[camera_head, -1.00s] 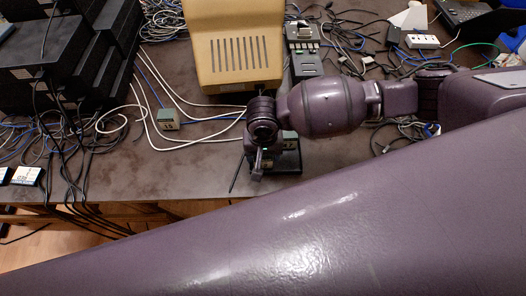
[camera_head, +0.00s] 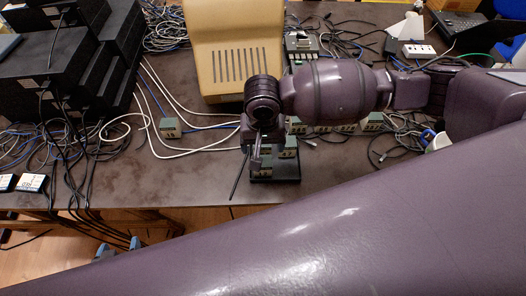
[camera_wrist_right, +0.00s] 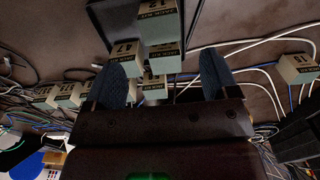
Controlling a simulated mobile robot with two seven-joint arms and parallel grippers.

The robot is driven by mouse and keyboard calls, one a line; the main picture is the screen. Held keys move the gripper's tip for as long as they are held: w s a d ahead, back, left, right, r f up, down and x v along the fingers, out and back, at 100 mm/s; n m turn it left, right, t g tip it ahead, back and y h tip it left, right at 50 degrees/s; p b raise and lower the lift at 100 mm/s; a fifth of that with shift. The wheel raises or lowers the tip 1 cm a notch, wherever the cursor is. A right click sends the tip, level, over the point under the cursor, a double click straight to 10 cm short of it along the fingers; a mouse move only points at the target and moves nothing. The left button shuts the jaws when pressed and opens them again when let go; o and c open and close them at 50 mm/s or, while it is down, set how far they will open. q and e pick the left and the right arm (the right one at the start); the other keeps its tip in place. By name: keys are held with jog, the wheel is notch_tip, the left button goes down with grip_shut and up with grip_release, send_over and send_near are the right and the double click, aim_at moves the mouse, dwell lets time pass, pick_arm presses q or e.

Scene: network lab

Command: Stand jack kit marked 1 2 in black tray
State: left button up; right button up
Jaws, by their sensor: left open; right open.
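The black tray (camera_head: 288,181) is near the table's front edge, with its dark rim (camera_wrist_right: 97,20) at the top of the wrist view. A grey-green kit (camera_wrist_right: 158,28), apparently marked 12 upside down, is in the tray; whether it touches the floor I cannot tell. Another kit (camera_wrist_right: 122,52), seemingly marked 17, is close beside it. My right gripper (camera_head: 257,158) is open by the tray; its fingers (camera_wrist_right: 165,78) are apart with no kit clamped between them.
A kit (camera_head: 170,128) sits among white cables, and others (camera_head: 372,122) stand right of the tray. A beige case (camera_head: 236,50) is behind, black boxes (camera_head: 50,65) at left. Bare table lies left of the tray. My purple arm link hides the lower right.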

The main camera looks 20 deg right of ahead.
notch_tip(320, 180, up, 3)
dwell(0.6)
